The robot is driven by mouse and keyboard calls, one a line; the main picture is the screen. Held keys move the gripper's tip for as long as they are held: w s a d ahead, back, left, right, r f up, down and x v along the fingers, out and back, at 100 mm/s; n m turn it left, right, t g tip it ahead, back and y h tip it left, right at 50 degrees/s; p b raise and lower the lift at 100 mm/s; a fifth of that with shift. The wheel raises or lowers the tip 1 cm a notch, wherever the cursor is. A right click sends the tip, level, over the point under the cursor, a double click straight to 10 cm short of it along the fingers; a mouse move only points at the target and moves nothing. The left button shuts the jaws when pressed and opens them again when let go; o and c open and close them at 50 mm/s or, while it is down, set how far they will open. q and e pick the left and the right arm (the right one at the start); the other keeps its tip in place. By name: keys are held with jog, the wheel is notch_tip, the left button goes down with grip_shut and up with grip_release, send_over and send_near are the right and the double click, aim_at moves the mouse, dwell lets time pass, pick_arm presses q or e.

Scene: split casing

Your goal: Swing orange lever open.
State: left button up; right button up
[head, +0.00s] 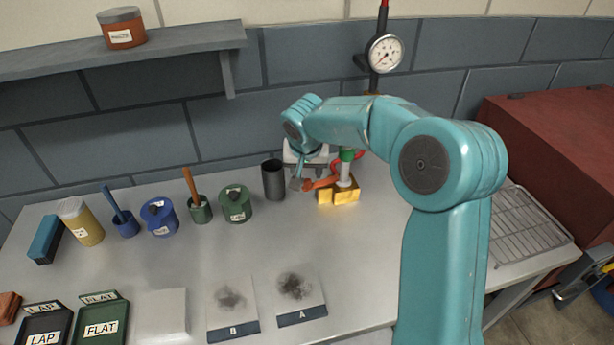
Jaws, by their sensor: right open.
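The orange lever (323,182) sticks out to the left from a small valve-like fitting on a yellow block (340,196) on the bench. A green collar (347,155) and a red part show on the fitting above it. My right arm reaches over from the right, and its gripper (298,183) points down at the lever's left end. The gripper is open, with its fingers beside or around the lever end; I cannot tell whether they touch it. My left gripper is not in view.
A dark cylinder cup (273,180) stands just left of the gripper. Green and blue pots, a yellow jar (80,222) and a blue block line the bench's left. Plates A (299,295) and B lie in front. A gauge (384,53) hangs behind, and a wire rack (523,232) lies right.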

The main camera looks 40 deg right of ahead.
aim_at(307, 181)
jog(key=x, duration=0.6)
jog(key=shift+p, duration=0.35)
grip_shut()
